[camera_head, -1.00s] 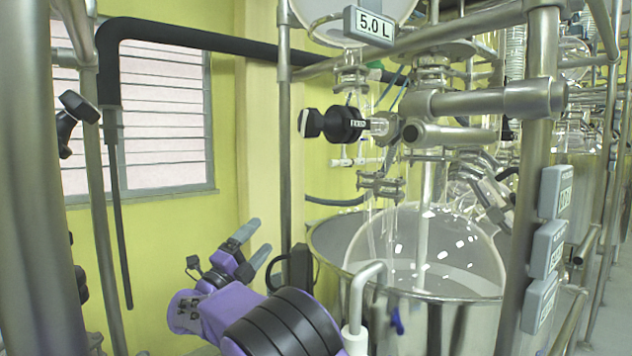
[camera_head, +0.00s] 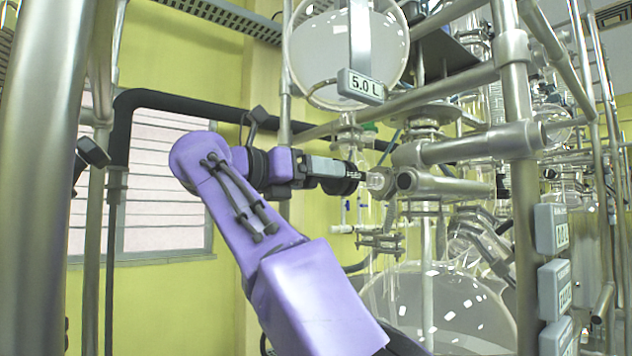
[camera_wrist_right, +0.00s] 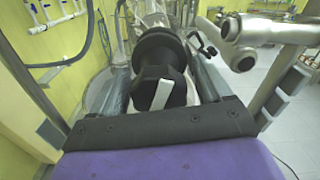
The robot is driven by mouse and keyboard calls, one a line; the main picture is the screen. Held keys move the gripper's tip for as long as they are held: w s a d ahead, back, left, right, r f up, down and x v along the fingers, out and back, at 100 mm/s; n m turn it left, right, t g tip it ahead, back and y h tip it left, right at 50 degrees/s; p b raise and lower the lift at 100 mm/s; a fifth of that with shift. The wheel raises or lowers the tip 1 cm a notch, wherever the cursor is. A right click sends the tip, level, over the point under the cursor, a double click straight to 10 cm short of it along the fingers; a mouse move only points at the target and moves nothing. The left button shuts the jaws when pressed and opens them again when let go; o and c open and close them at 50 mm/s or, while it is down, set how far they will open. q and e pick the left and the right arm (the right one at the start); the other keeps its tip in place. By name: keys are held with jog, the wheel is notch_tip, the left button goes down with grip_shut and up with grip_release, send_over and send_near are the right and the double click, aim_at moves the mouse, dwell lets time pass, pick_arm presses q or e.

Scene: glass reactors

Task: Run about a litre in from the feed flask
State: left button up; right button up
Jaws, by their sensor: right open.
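The feed flask (camera_head: 320,45) is a round glass vessel at the top of the head view, with a "5.0 L" sign (camera_head: 361,86) in front of it. Below it, a black valve knob (camera_head: 342,187) sits on a horizontal glass stem. My right gripper (camera_head: 332,168) is at the knob, with a finger partly hiding it. In the wrist view the knob (camera_wrist_right: 158,52), with a white mark on its face, lies between the two spread fingers of the right gripper (camera_wrist_right: 160,78); gaps show beside it. The large round glass reactor (camera_head: 450,300) is below. My left gripper is not in view.
Steel frame posts (camera_head: 515,90) and a clamped crossbar (camera_head: 470,145) stand close right of the knob. Thin glass tubing hangs below it. Several small signs (camera_head: 552,228) are on the right post. A black pipe (camera_head: 120,130) runs along the window wall.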

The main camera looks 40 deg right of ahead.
jog(key=shift+d, duration=0.15)
jog(key=c, duration=1)
jog(key=shift+c, duration=0.2)
jog(key=shift+n, duration=0.3)
